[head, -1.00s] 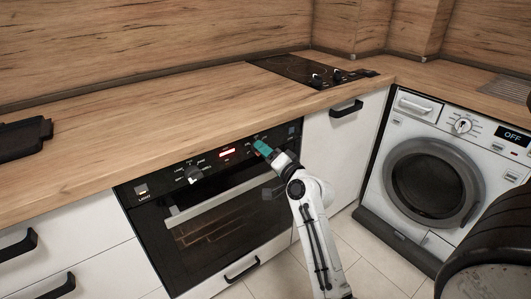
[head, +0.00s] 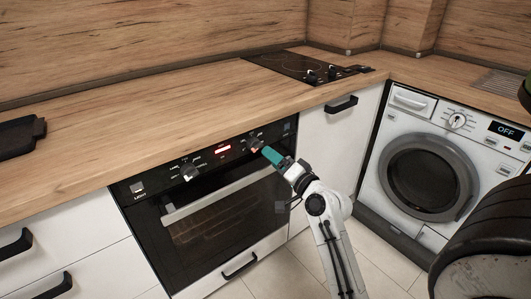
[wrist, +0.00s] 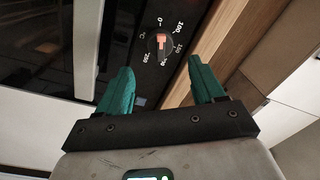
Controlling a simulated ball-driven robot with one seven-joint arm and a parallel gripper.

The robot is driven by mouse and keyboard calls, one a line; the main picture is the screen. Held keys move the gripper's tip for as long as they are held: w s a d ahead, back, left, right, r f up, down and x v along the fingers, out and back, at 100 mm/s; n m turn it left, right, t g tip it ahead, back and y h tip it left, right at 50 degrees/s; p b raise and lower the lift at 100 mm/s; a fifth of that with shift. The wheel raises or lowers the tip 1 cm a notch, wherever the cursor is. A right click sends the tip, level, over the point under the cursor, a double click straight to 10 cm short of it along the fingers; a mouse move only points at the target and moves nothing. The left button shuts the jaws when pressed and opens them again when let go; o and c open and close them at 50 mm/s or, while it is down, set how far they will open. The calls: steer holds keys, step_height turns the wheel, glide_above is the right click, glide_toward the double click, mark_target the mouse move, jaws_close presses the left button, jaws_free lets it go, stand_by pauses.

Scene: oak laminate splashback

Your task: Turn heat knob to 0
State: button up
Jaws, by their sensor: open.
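The heat knob (head: 256,145) is on the right part of the black oven panel, just beyond my fingertips in the head view. In the wrist view the knob (wrist: 161,44) is dark and round with an orange-pink bar. White marks around it include 0, 100, 150 and 200. My gripper (head: 267,153) has teal fingers and is open. In the wrist view the gripper (wrist: 161,66) has its fingers apart, with the knob ahead of the gap and nothing between them.
A second knob (head: 190,172) and a red display (head: 222,149) are on the panel to the left. The oven handle (head: 215,195) runs below the panel. The wooden counter (head: 150,110) lies above, with a black hob (head: 300,68). A washing machine (head: 435,165) stands at right.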

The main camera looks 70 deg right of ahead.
steer(key=shift+v, duration=2.1)
steer(key=w+a+f+n+g+y, duration=0.25)
steer(key=a+f+n+y, duration=0.2)
steer(key=a, duration=0.25)
steer(key=w+a+f+n+g+y, duration=0.1)
steer(key=w+a+f+n+y, duration=0.25)
steer(key=a+f, duration=0.35)
steer(key=s+a+f+n+g+y, duration=0.1)
steer(key=s+a+f+n+g, duration=0.45)
steer(key=a, duration=0.25)
steer(key=s+a+f+n+g, duration=0.4)
steer(key=s+a+g, duration=0.2)
steer(key=s+a, duration=0.15)
step_height(320, 180, up, 16)
steer(key=p, duration=1.5)
steer(key=shift+s+a+p, duration=0.25)
steer(key=shift+a+p, duration=0.05)
